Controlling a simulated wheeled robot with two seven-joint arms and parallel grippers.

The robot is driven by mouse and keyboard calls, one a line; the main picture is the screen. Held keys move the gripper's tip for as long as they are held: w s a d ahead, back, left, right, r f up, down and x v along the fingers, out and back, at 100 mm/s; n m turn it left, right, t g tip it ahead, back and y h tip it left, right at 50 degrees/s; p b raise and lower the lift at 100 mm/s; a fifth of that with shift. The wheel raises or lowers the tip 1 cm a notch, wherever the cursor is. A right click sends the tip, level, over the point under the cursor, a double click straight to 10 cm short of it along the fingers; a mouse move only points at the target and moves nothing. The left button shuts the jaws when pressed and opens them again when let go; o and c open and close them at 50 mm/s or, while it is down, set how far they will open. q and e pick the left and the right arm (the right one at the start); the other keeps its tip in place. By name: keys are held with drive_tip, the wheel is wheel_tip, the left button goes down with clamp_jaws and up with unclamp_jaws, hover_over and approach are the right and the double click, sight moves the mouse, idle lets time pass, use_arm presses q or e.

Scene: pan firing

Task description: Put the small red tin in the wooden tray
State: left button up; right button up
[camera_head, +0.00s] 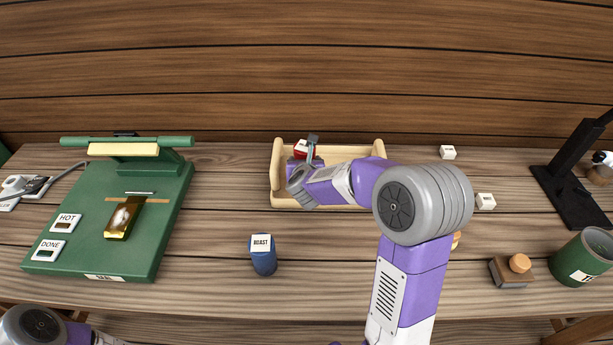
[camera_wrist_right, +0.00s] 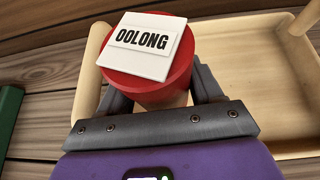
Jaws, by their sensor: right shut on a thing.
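The small red tin (camera_head: 301,151) carries a white label. In the right wrist view the tin (camera_wrist_right: 150,88) sits between the fingers and its label reads OOLONG. My right gripper (camera_head: 308,158) is shut on it, at the left end of the wooden tray (camera_head: 276,175). The tray (camera_wrist_right: 262,55) also shows in the right wrist view, with its bare floor to the right of the tin. Whether the tin touches the tray floor is hidden. Part of my left arm (camera_head: 40,325) shows at the lower left; its gripper is out of view.
A blue tin labelled ROAST (camera_head: 263,260) stands in front of the tray. A green machine (camera_head: 150,225) with HOT and DONE tags is at the left. A green can (camera_head: 585,258), a wooden block with a knob (camera_head: 514,270) and a black stand (camera_head: 570,190) are at the right.

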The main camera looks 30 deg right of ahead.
wheel_tip(320, 180, down, 5)
drive_tip(key=shift+r+b, duration=0.2)
drive_tip(key=shift+b, duration=0.6)
drive_tip(key=shift+r, duration=0.1)
drive_tip(key=o, duration=0.9)
drive_tip(key=shift+f, duration=0.2)
drive_tip(key=o, duration=0.5)
drive_tip(key=shift+c, duration=0.2)
drive_tip(key=shift+r, duration=0.15)
